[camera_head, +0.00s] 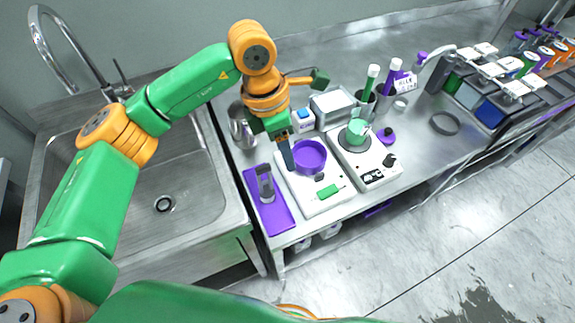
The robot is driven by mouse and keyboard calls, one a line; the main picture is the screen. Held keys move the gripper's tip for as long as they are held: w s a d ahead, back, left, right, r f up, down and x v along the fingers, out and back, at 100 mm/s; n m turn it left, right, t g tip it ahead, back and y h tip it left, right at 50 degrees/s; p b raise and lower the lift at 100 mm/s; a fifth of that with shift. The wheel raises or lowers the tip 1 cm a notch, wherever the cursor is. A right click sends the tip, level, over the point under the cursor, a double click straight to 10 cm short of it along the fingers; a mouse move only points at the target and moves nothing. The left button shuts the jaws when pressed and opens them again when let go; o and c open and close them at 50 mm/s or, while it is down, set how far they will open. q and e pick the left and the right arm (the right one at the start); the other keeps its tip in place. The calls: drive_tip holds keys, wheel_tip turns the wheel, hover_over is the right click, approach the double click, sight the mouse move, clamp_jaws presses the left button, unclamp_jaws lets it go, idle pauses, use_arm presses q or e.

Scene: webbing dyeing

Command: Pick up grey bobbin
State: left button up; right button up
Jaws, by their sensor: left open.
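A grey upright spool-like piece (265,184), which may be the grey bobbin, stands on a purple tray (280,216) at the left end of the bench. It is small, and its details are unclear. My left gripper (287,158) points down, open, to the upper right of that piece and apart from it. One dark finger shows beside a purple bowl (309,157) on a white scale (319,205); nothing can be seen held. My right gripper is out of the picture.
A sink (165,204) lies left of the bench. A white hot plate (377,165) with a beaker (357,129) stands right of the scale. A metal jug (242,126) is behind the tray. Cups with purple and green tools, a grey ring (445,123) and a dye rack stand farther right.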

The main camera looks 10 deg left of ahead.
sight(263, 169)
use_arm(q)
drive_tip(key=s+a, duration=0.1)
drive_tip(key=a+y, duration=0.1)
drive_tip(key=s+a+f+n+y+p, duration=0.1)
drive_tip(key=shift+s+a+f, duration=0.1)
drive_tip(key=shift+s+a, duration=0.2)
drive_tip(key=shift+a, duration=0.1)
wheel_tip(263, 169, down, 2)
drive_tip(key=shift+s+f+p, duration=0.1)
drive_tip(key=shift+f+p, duration=0.1)
drive_tip(key=shift+p, duration=1.05)
drive_tip(key=f, duration=0.3)
drive_tip(key=shift+w+a+f+p, duration=0.15)
drive_tip(key=shift+w+f+p, duration=0.15)
drive_tip(key=shift+w, duration=0.1)
drive_tip(key=shift+f, duration=0.25)
drive_tip(key=shift+c, duration=0.4)
drive_tip(key=shift+s+r, duration=0.1)
drive_tip(key=c, duration=0.4)
clamp_jaws()
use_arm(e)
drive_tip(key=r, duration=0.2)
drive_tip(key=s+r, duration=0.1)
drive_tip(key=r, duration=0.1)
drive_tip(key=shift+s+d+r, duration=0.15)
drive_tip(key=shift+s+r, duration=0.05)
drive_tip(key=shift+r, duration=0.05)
